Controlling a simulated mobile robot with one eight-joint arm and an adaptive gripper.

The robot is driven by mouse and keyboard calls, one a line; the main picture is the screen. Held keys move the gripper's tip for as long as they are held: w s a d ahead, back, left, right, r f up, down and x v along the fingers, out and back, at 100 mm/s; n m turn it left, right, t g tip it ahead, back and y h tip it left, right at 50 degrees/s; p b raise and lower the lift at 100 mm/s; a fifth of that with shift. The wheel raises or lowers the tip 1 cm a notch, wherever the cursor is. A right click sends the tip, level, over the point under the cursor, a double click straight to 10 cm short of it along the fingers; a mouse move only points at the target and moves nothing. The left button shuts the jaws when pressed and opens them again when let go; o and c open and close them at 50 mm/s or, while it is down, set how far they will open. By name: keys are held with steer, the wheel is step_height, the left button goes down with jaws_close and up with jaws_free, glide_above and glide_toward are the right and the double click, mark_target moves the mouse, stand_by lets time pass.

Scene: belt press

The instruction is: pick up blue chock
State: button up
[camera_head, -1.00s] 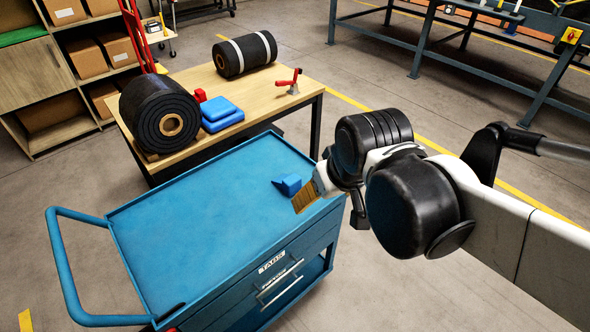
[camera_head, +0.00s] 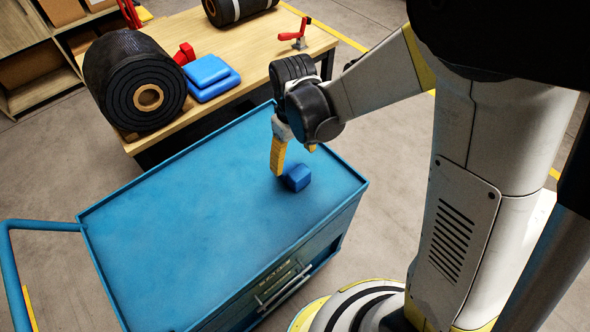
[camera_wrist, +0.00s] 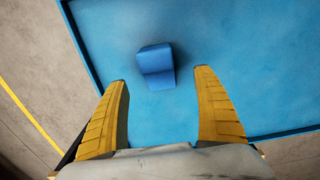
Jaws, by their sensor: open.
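The blue chock (camera_head: 298,177) is a small dark-blue block with a slanted face. It lies on the blue top of the tool cart (camera_head: 190,235), towards the right edge. My gripper (camera_head: 293,162), with yellow fingers, is just above and beside the chock in the head view. In the wrist view the chock (camera_wrist: 156,67) lies ahead of the fingertips, roughly midway between their lines. My gripper (camera_wrist: 162,76) is wide open and empty there. The chock is not between the fingers, and I cannot tell the exact height of the fingertips over the cart top.
The cart top has a raised rim and is otherwise clear. Behind it a wooden table (camera_head: 180,30) holds a black belt roll (camera_head: 135,80), blue pads (camera_head: 208,76), a red block (camera_head: 184,54) and a red clamp (camera_head: 296,34). A cart handle (camera_head: 40,226) sticks out left.

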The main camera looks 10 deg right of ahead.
mark_target(295, 168)
steer(key=f+b, duration=0.1)
steer(key=f, duration=0.2)
steer(key=f+b, duration=0.2)
steer(key=f, duration=0.1)
steer(key=shift+w+d+f, duration=0.1)
steer(key=shift+d, duration=0.1)
steer(key=shift+c, duration=0.3)
steer(key=c, duration=1.4)
